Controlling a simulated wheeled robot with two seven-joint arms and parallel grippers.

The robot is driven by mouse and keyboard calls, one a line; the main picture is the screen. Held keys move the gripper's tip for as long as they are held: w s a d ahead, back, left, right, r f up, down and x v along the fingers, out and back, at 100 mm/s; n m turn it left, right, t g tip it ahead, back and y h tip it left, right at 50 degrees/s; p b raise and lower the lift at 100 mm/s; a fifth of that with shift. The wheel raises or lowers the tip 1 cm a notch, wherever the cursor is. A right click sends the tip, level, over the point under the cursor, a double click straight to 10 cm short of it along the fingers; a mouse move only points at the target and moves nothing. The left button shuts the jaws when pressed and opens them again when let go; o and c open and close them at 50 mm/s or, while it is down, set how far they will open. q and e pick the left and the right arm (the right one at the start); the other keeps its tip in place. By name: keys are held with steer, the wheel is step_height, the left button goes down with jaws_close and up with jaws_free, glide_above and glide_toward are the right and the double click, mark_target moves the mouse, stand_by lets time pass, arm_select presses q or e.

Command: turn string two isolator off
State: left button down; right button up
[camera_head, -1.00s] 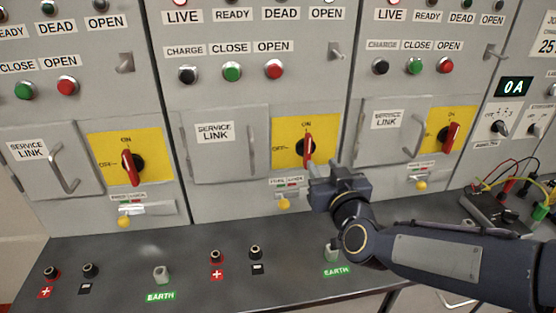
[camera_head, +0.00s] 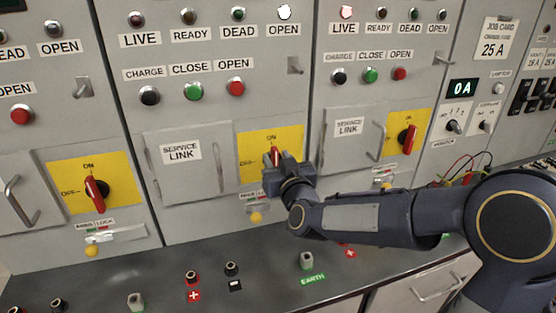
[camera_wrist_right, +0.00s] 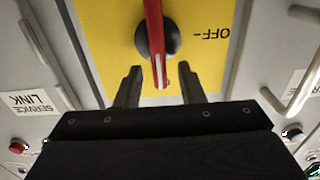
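The middle panel's isolator has a red handle (camera_head: 275,155) on a yellow plate (camera_head: 250,146), marked ON at the top and OFF at the left. The handle stands upright, towards ON. My right gripper (camera_head: 271,170) is in front of it and hides its lower part. In the right wrist view, where OFF appears upside down, the red handle (camera_wrist_right: 154,35) comes down between the two fingers of the gripper (camera_wrist_right: 160,73). The fingers are apart, with a gap on each side of the handle. My left gripper is not in view.
Similar red isolator handles are on the left panel (camera_head: 95,194) and the right panel (camera_head: 408,139). A service link door (camera_head: 187,165) with a bar handle is left of the middle isolator. A yellow knob (camera_head: 256,217) sits below. The bench (camera_head: 170,272) carries several terminals.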

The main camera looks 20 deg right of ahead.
mark_target(261, 161)
jaws_close()
steer(key=n, duration=0.3)
steer(key=shift+a, duration=0.4)
steer(key=n, duration=0.1)
steer(key=n+p, duration=0.1)
steer(key=n, duration=0.1)
steer(key=shift+a+f+n, duration=0.15)
steer(key=shift+a+n, duration=0.15)
steer(key=shift+a, duration=0.1)
steer(key=n, duration=0.3)
steer(key=a+f+n+p, duration=0.1)
steer(key=n, duration=0.4)
steer(key=shift+a+f+n+p, duration=0.15)
steer(key=shift+f+n+p, duration=0.15)
steer(key=shift+f+n, duration=0.45)
steer(key=shift+n, duration=0.95)
